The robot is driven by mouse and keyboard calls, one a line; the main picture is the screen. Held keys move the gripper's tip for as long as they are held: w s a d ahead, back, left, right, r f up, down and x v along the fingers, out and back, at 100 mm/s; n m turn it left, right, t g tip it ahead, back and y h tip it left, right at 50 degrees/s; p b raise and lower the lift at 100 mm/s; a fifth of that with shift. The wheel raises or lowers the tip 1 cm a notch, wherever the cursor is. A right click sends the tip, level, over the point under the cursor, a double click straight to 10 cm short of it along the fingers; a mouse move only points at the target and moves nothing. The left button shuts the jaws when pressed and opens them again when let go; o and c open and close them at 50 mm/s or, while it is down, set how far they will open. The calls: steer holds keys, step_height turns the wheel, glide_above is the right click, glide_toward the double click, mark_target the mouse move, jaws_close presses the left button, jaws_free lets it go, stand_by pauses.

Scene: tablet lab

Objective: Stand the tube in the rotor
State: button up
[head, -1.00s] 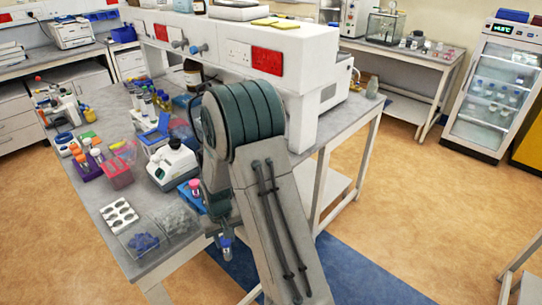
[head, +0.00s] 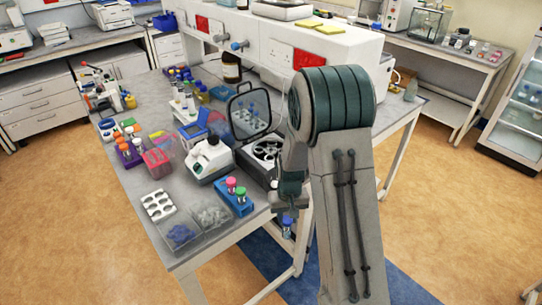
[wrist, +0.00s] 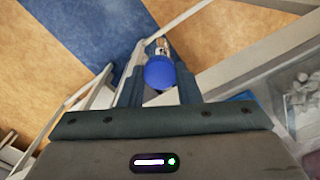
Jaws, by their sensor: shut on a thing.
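My gripper (head: 288,213) hangs off the front edge of the bench, beyond the blue tube rack. It is shut on a tube with a blue cap (head: 287,221). In the wrist view the blue cap (wrist: 160,72) sits between the two fingers, with the tube body mostly hidden beyond it and floor behind. The rotor (head: 267,150) is a pale disc with dark holes inside the centrifuge, on the bench left of my arm. The centrifuge's clear lid (head: 238,103) stands open.
A blue rack (head: 240,203) with pink- and green-capped tubes stands by the front edge. A white device (head: 208,156) is left of the centrifuge. Clear bins (head: 210,217) and a white holed tray (head: 158,204) lie front left. A white shelf unit (head: 320,45) rises behind.

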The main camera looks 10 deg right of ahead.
stand_by(0.4)
step_height(320, 180, up, 18)
stand_by(0.6)
steer(key=w+a, duration=0.1)
steer(key=w, duration=2.5)
steer(key=shift+w, duration=0.15)
steer(key=shift+f+b, duration=0.8)
steer(key=shift+f, duration=1)
steer(key=shift+f, duration=0.25)
